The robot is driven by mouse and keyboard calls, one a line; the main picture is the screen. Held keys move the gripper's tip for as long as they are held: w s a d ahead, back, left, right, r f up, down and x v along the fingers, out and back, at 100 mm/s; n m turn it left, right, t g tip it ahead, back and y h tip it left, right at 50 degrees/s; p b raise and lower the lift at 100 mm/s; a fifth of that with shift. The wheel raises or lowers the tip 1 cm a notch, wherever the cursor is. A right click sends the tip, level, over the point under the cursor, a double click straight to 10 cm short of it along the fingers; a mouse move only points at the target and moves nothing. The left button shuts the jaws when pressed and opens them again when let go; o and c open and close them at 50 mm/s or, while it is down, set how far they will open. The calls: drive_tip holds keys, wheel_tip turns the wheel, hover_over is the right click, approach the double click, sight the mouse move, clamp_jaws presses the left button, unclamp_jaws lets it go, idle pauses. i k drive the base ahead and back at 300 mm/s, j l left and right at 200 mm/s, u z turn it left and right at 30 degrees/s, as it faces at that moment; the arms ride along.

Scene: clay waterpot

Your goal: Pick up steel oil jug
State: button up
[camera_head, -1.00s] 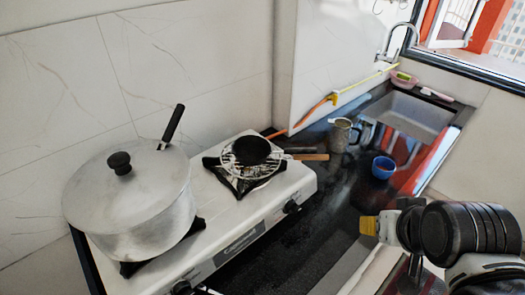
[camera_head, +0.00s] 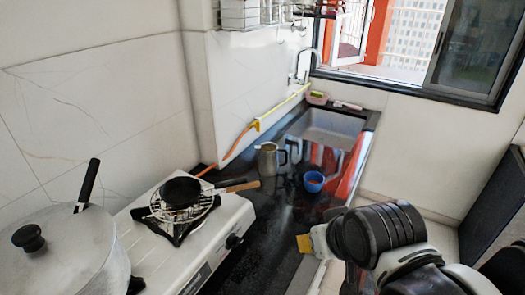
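A steel jug (camera_head: 267,159) with a handle on its right side stands upright on the black counter, beyond the stove and left of a blue cup. My arm reaches in from the lower right. Its end, with a yellow tip (camera_head: 304,243), is over the counter's front edge, nearer to me than the jug and well apart from it. The fingers of my gripper cannot be made out, so its opening does not show.
A white stove (camera_head: 190,240) holds a large lidded pot (camera_head: 70,255) and a small black pan (camera_head: 183,190) with a wooden handle. The blue cup (camera_head: 314,182) stands right of the jug. A sink (camera_head: 330,128) lies behind. A shelf rack (camera_head: 255,14) hangs above.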

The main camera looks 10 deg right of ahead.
sight(268, 165)
drive_tip(key=i+l+u, duration=0.1)
drive_tip(key=i+l, duration=0.35)
drive_tip(key=l, duration=0.2)
drive_tip(key=i+l+u, duration=0.15)
drive_tip(key=l, duration=0.2)
drive_tip(key=i+l, duration=0.25)
drive_tip(key=i+l+u, duration=0.15)
drive_tip(key=l, duration=0.35)
drive_tip(key=i+l+u, duration=0.1)
drive_tip(key=l, duration=0.25)
drive_tip(key=i, duration=0.1)
